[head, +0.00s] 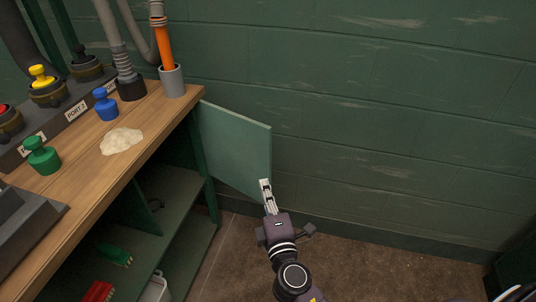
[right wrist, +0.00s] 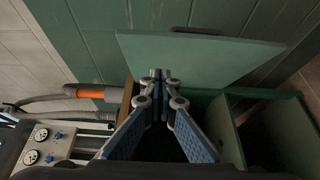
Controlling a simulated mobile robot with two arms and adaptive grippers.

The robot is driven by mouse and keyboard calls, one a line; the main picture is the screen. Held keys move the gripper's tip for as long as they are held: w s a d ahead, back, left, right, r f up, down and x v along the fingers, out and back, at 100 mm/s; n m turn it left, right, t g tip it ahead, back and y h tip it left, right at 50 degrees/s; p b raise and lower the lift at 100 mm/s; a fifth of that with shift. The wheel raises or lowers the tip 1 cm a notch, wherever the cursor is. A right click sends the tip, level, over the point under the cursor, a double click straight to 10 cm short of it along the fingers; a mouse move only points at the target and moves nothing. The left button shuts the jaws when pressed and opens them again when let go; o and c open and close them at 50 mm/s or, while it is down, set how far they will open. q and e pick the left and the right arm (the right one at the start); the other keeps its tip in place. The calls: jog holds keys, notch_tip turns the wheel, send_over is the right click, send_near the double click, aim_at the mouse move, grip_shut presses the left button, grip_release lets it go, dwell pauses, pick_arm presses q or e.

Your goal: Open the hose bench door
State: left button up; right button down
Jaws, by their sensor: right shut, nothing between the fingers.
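The hose bench (head: 75,205) has a wooden top and open green shelves below, at the left of the head view. Its green door (head: 235,145) stands swung out from the bench's far end, in front of the wall, and the shelf space is exposed. The door also shows in the right wrist view (right wrist: 200,60), just beyond the fingertips. My right gripper (head: 266,184) is shut and empty at the door's lower outer corner; I cannot tell whether it touches. In the right wrist view its fingers (right wrist: 160,76) are together.
Blue (head: 106,104) and green (head: 43,156) capped plugs and a pale powder pile (head: 121,141) lie on the bench top. An orange hose end (head: 165,45) stands in a grey cup. A green block wall (head: 370,120) is behind. Brown floor (head: 370,270) is clear at right.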

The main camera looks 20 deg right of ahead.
send_near(266, 152)
jog(key=w+a, duration=0.3)
jog(key=w, duration=0.2)
jog(key=shift+w+d+r+p, duration=0.2)
jog(key=shift+w+d+p, duration=0.35)
jog(key=shift+w+d, duration=0.35)
pick_arm(q)
jog(key=shift+s+a+f, duration=0.1)
jog(key=shift+s+f, duration=0.55)
jog(key=shift+f, duration=0.2)
jog(key=shift+s+a+f, duration=0.1)
jog(key=shift+s+f, duration=0.55)
jog(key=shift+f, duration=0.2)
pick_arm(e)
jog(key=shift+w+d, duration=0.3)
jog(key=shift+d, duration=0.35)
